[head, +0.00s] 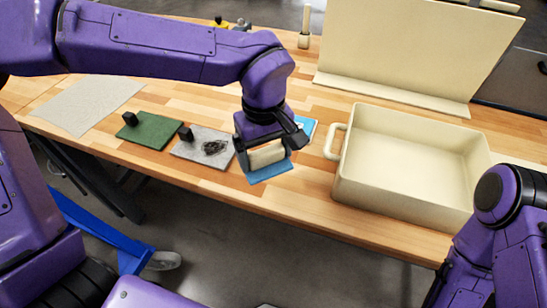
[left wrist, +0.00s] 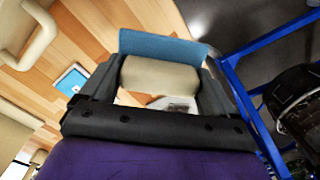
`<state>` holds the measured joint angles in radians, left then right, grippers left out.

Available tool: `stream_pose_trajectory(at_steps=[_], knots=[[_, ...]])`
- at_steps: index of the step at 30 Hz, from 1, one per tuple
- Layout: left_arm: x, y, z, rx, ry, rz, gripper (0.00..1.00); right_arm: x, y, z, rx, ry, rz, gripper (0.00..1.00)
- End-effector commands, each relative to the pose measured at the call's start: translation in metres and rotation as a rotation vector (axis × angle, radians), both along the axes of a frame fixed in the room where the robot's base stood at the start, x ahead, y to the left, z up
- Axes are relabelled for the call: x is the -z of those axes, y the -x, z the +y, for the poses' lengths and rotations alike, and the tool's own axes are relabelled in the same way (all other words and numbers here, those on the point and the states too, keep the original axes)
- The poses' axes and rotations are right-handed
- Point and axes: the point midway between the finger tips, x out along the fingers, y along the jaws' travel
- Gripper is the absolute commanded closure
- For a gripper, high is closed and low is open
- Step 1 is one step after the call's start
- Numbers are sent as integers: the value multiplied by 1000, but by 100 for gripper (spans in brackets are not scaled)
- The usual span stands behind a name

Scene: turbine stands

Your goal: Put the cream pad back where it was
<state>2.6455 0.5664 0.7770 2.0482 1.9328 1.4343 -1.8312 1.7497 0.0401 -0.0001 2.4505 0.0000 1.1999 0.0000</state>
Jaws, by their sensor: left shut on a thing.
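My left gripper (head: 267,152) is shut on a cream pad (head: 266,155) with a flat blue layer (head: 270,173) at its far side or underside. In the left wrist view the cream pad (left wrist: 160,78) sits between the two fingers, and its blue layer (left wrist: 163,47) spreads beyond the fingertips. In the head view it appears near the front edge of the table; its height above the wood is hard to tell. My right arm shows at the right, but its gripper is out of view.
A green pad (head: 150,132) and a grey pad (head: 200,150) with a dark patch, each with a black block, lie left of the gripper. A light mat (head: 88,104) lies farther left. A blue-and-white card (head: 308,130) lies behind the gripper. A cream bin (head: 385,195) stands right.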

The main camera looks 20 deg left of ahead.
Motion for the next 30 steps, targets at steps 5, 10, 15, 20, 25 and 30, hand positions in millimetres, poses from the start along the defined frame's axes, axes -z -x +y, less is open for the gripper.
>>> stream_pose_trajectory(at_steps=[5,10,15,20,25,30], knots=[[37,-29,0,1,-3,3,39,-4,0,0,0,0,-1,57],[54,-43,0,1,-2,3,39,-6,0,0,0,0,-1,57],[84,-46,0,3,-2,3,39,-6,0,0,0,1,-1,57],[88,-46,0,2,1,0,39,-6,0,0,0,0,-1,57],[89,-46,0,2,1,1,39,-6,0,0,0,0,-1,57],[92,-46,0,1,1,2,0,-6,0,0,0,0,-1,57]])
